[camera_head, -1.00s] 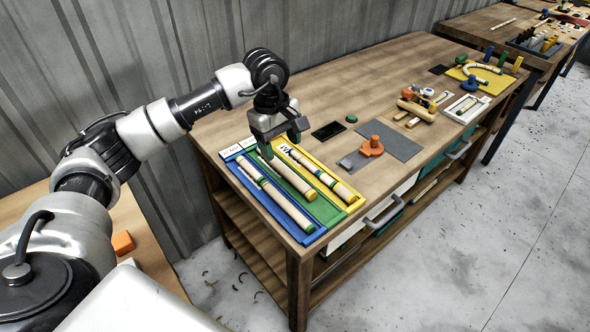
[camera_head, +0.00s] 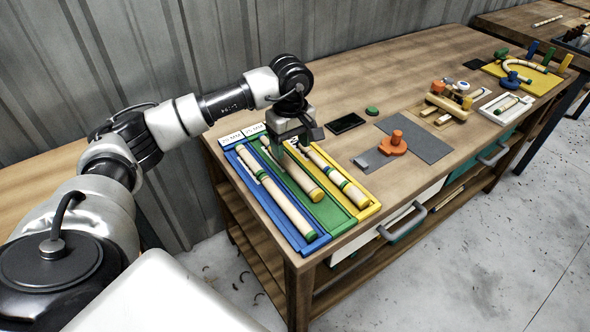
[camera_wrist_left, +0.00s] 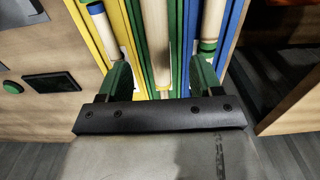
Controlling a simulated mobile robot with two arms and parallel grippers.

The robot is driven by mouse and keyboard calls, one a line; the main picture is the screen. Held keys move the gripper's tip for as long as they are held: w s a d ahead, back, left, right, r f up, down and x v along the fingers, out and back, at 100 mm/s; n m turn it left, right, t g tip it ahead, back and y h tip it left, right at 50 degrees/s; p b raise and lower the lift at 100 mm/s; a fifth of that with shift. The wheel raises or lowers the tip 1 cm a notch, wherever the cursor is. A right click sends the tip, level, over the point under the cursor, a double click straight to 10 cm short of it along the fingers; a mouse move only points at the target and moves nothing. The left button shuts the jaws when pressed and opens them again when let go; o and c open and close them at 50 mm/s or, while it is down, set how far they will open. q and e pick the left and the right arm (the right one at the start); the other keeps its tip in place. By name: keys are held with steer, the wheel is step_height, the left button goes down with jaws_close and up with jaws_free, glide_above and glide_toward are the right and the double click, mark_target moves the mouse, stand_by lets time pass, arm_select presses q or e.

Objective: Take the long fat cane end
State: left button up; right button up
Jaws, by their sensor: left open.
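A three-colour rack holds canes in a blue lane (camera_head: 306,247), a green lane (camera_head: 337,219) and a yellow lane (camera_head: 372,210). The thick cane in the green lane (camera_head: 302,181) is pale with an ochre near end. The blue-lane cane (camera_head: 280,205) is long with a green end, and the yellow-lane cane (camera_head: 340,180) has green bands. My left gripper (camera_head: 297,142) is open over the far end of the green lane. In the left wrist view, its fingers (camera_wrist_left: 162,82) stand either side of the middle cane (camera_wrist_left: 155,35), apparently not gripping it. My right gripper is not in view.
Right of the rack are a black tablet (camera_head: 345,123), a green button (camera_head: 372,111) and an orange piece (camera_head: 393,144) on a grey mat (camera_head: 427,145). A wooden jig (camera_head: 447,105) stands beyond. The bench back is bare wood.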

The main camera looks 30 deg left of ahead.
mark_target(293, 164)
arm_select(q)
steer(key=shift+f, duration=0.9)
step_height(293, 164, down, 4)
steer(key=shift+w+d+f+p, duration=0.1)
steer(key=shift+p, duration=0.6)
steer(key=shift+f, duration=0.6)
steer(key=c, duration=1)
steer(key=shift+c, duration=0.2)
steer(key=shift+r, duration=0.15)
